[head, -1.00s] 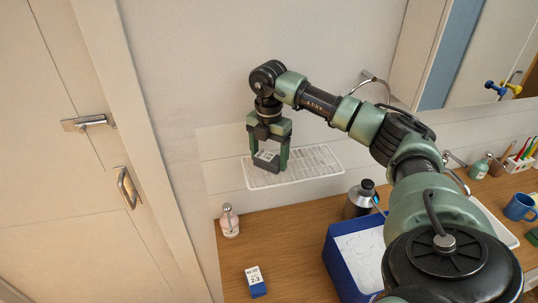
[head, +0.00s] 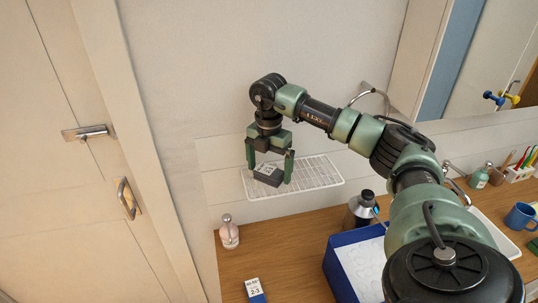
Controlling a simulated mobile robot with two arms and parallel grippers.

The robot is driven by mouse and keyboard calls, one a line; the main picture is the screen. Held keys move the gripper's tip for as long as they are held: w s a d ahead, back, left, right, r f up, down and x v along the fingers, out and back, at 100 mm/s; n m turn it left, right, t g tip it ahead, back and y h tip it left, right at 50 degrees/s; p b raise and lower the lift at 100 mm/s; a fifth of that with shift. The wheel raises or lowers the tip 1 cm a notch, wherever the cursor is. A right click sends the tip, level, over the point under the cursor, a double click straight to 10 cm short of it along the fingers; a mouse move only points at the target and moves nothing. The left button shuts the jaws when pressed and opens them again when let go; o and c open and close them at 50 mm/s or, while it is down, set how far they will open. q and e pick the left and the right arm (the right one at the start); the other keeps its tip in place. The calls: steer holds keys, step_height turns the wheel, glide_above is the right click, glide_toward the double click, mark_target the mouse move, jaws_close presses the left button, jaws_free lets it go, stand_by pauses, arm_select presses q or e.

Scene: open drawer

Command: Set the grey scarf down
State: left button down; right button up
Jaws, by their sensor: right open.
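A small dark grey folded bundle with a white label, which I take for the grey scarf (head: 266,180), lies on the left part of a white wire rack (head: 322,173) by the wall. My right gripper (head: 269,172) points down over it and is open. One finger is to its left and the other to its right, with a visible gap on the right side. The underside of the bundle is hidden. My left gripper is not in view.
Below the rack is a wooden counter (head: 287,260) with a pink-white bottle (head: 229,235), a blue-and-white labelled box (head: 254,290), a dark flask (head: 360,212) and a blue bin (head: 336,270). My right arm covers part of the bin. A blue mug (head: 520,216) stands far right.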

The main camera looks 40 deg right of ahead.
mark_target(268, 170)
step_height(268, 170, up, 7)
steer(key=b, duration=0.3)
steer(key=shift+w+f, duration=0.1)
steer(key=shift+r+p, duration=0.35)
steer(key=shift+r, duration=2.1)
steer(key=shift+f, duration=0.15)
